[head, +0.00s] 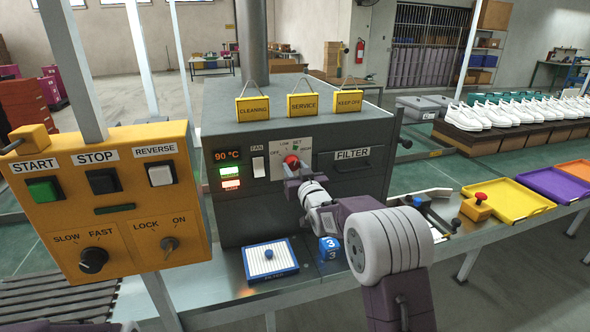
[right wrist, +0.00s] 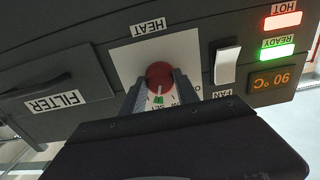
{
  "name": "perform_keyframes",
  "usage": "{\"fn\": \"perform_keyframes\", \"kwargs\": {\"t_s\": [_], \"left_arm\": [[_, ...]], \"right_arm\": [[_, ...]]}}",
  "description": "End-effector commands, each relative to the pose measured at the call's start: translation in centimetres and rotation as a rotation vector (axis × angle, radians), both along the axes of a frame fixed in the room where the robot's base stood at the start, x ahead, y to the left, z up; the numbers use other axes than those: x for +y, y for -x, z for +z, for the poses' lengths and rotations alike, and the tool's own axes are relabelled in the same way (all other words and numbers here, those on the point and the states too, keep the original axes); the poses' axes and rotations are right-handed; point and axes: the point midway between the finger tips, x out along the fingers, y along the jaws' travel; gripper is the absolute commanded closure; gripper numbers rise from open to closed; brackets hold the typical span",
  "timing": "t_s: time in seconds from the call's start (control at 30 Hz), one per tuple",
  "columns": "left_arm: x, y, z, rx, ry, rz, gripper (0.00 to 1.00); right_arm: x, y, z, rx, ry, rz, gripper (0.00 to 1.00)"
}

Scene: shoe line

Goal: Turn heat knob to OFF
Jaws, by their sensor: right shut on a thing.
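The red heat knob (head: 291,161) is on a pale plate on the front of the dark grey heater box (head: 228,110). The plate has labels that look like OFF, LOW, SET and HIGH, with a green mark by SET. In the right wrist view, upside down, the knob (right wrist: 159,74) sits between my two fingers under the HEAT label (right wrist: 149,26). Its pale pointer line aims towards the green mark. My right gripper (head: 293,167) is shut on the knob; it also shows in the right wrist view (right wrist: 158,84). My left gripper is not in view.
The display (head: 228,155) reads 90 °C, with a green and a red lamp lit below. A white FAN switch (head: 258,167) is close beside the knob plate. The FILTER drawer (head: 352,160) is right of it. A yellow control panel (head: 105,205) stands at the left.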

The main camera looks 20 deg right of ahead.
Motion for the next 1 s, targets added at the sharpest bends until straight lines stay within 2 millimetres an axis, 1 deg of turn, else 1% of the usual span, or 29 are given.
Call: {"fn": "perform_keyframes", "kwargs": {"t_s": [0.17,0.37,1.0], "left_arm": [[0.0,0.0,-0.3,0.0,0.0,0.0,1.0],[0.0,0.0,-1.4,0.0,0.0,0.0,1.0],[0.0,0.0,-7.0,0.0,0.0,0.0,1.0]], "right_arm": [[0.0,0.0,-0.1,-0.001,0.023,0.0,1.0],[0.0,0.0,-0.3,-0.006,0.116,0.0,1.0],[-0.2,0.0,-0.4,-0.026,0.704,-0.001,1.0]]}}
